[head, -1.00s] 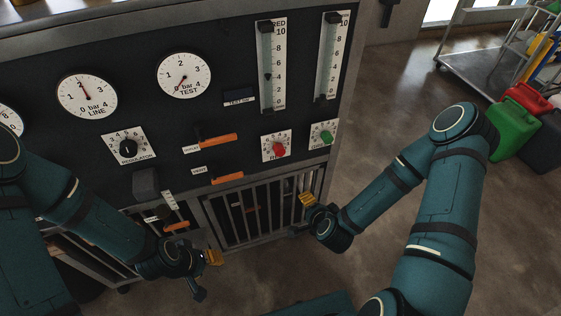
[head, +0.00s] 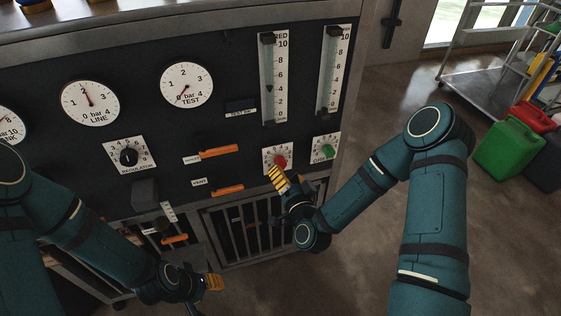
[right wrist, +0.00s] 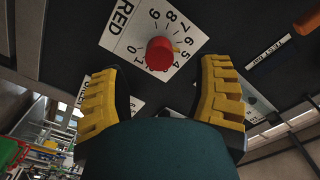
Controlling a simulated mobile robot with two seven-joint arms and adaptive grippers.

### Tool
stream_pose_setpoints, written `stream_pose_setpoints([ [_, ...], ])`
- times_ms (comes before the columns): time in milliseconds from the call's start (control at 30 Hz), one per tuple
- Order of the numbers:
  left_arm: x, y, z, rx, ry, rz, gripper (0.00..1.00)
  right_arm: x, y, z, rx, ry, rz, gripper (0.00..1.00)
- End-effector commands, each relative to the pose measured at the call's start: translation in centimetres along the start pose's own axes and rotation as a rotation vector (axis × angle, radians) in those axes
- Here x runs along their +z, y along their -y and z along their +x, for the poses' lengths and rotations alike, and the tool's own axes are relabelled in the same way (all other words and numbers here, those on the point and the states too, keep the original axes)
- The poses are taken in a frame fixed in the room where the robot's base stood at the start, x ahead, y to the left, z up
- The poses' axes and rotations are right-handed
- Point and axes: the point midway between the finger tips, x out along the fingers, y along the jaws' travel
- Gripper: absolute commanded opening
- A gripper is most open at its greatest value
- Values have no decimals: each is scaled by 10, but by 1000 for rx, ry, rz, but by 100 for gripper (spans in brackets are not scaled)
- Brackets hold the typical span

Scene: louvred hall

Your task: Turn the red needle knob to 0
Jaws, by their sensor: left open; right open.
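The red needle knob (head: 280,162) sits on a white dial plate marked RED, low on the dark panel. In the right wrist view the knob (right wrist: 159,53) is beyond the fingertips, between them in the picture. A small orange mark shows on its side toward 5 and 6; the exact setting is hard to tell. My right gripper (head: 279,179) is open and empty just in front of the dial's lower edge; its yellow fingers (right wrist: 163,82) show apart, not touching the knob. My left gripper (head: 210,282) is open and empty, low in front of the cabinet.
A green knob (head: 327,151) is right of the red one. Orange handles (head: 219,151) are to its left. The RED flow tube (head: 269,90) above has its float near 4. A barred grille (head: 240,230) lies below. A trolley and red and green cans (head: 507,148) stand right.

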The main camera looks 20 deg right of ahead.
Motion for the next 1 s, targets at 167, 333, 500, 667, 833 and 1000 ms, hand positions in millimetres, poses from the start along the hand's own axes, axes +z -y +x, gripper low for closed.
stream_pose_setpoints([
  [167,0,-2,-5,0,2,0,47,-1,0,23,1,-1,1,64],
  [333,1,-2,-5,0,3,-1,47,0,-1,29,2,0,1,64],
  [500,1,-1,-3,0,3,-1,47,1,-1,34,0,1,1,64],
  [667,1,0,0,0,3,-1,47,1,0,43,-1,-1,1,64],
  [833,1,0,0,0,3,0,47,0,0,47,1,1,1,64],
  [1000,1,0,0,0,3,0,47,0,0,47,1,1,2,66],
])
